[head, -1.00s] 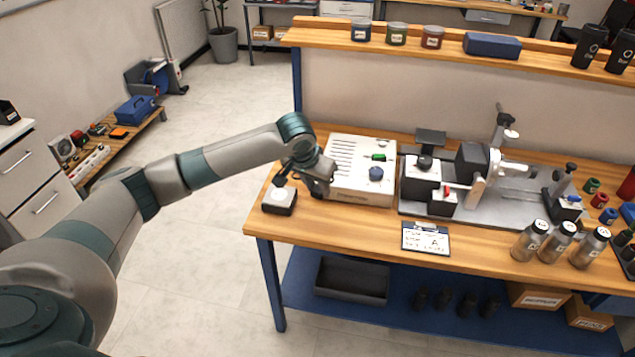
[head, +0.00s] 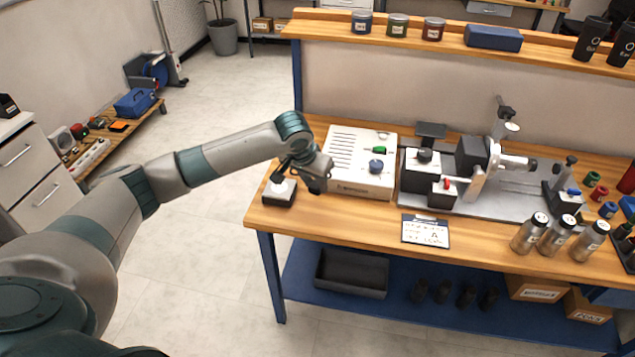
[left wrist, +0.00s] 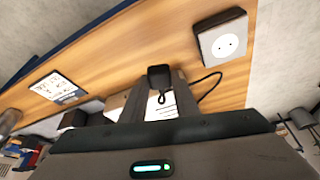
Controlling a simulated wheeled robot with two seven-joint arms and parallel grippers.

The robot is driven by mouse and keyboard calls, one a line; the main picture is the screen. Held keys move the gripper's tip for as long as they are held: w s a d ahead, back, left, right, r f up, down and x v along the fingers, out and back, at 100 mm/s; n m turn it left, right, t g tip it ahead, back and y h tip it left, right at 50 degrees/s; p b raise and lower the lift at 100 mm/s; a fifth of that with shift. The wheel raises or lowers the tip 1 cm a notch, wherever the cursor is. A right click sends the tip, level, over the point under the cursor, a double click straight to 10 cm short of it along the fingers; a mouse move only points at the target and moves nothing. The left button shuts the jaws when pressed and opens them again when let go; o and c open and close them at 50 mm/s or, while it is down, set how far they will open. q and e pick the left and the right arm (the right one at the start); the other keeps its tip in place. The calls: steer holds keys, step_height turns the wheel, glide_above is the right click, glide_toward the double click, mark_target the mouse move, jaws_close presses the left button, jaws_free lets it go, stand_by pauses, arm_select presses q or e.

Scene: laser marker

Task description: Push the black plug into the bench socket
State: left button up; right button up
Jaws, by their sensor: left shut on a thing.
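The bench socket (head: 279,193) is a small box with a pale top and dark sides at the bench's left front corner. In the left wrist view the socket (left wrist: 222,42) shows its pale face with two holes, and nothing is in it. My left gripper (head: 285,168) is just behind and above the socket in the head view. It is shut on the black plug (left wrist: 159,76), which shows between the fingers in the wrist view, apart from the socket face. A black cord runs from the plug side toward the right. My right gripper is out of view.
A white vented box (head: 352,150) with a blue knob stands close to the right of my left gripper. A metal fixture plate (head: 480,203) and a clipboard (head: 425,230) lie farther right. The bench's left and front edges are close to the socket.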

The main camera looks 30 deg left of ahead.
arm_select(q)
steer(key=shift+w+a+p, duration=0.2)
steer(key=shift+a+p, duration=1.25)
steer(key=shift+a, duration=4.9)
steer(key=shift+r+p, duration=0.1)
steer(key=shift+p, duration=0.5)
steer(key=shift+f, duration=1.7)
steer(key=shift+f, duration=0.35)
